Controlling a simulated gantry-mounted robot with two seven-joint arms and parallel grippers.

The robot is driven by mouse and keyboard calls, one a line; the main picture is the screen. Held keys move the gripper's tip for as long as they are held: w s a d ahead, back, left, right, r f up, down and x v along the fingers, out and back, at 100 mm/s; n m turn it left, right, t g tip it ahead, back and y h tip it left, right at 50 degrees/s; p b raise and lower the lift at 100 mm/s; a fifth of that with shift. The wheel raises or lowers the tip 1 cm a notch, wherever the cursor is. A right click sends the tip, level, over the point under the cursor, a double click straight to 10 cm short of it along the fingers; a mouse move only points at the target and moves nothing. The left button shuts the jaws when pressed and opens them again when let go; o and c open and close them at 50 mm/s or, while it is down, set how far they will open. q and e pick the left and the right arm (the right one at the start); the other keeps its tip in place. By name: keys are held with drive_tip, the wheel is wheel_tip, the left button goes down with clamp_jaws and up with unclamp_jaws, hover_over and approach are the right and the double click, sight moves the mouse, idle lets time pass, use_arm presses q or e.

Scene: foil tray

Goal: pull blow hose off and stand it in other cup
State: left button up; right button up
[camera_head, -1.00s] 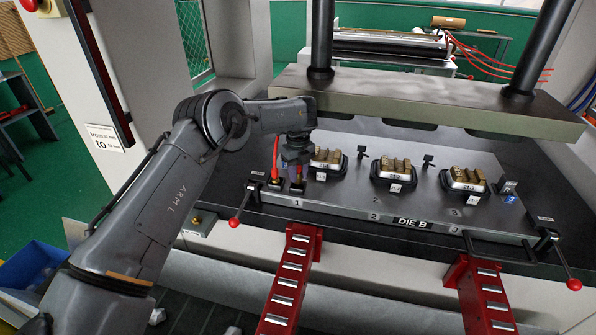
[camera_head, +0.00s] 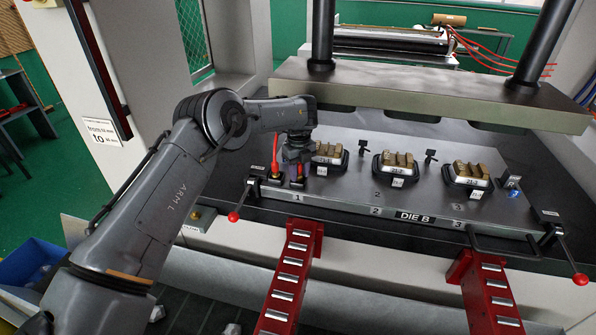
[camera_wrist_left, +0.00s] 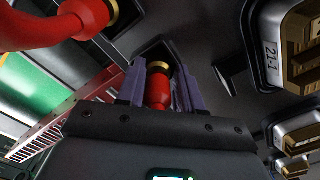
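My left gripper (camera_head: 298,172) reaches down at the left end of the die plate (camera_head: 340,205), by two small dark cups. In the left wrist view its two purple-grey fingers (camera_wrist_left: 160,88) stand on either side of a red hose end (camera_wrist_left: 158,92) with a brass collar. Whether they press on it I cannot tell. This hose end points at a dark square cup (camera_wrist_left: 155,48). A second red hose (camera_wrist_left: 45,28) with a brass fitting is beside it; in the head view it rises from the left cup (camera_head: 272,180). My right gripper is not in view.
Brass-topped die blocks (camera_head: 398,165) stand in a row right of the gripper, the nearest one close by. Small black clamps (camera_head: 430,155) stand between them. The press's upper plate (camera_head: 430,98) hangs above and behind. Red-knobbed levers (camera_head: 234,216) project at the plate's front corners.

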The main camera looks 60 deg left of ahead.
use_arm(q)
drive_tip(key=o, duration=0.4)
drive_tip(key=shift+a+f, duration=0.15)
drive_tip(key=shift+f, duration=0.45)
drive_tip(key=shift+s, duration=0.1)
drive_tip(key=shift+r, duration=0.1)
drive_tip(key=shift+w+r+p, duration=0.2)
drive_tip(key=shift+r+p, duration=0.1)
drive_tip(key=shift+r, duration=1.85)
drive_tip(key=shift+w+r+p, duration=0.2)
drive_tip(key=shift+r+p, duration=0.1)
drive_tip(key=shift+r, duration=1.8)
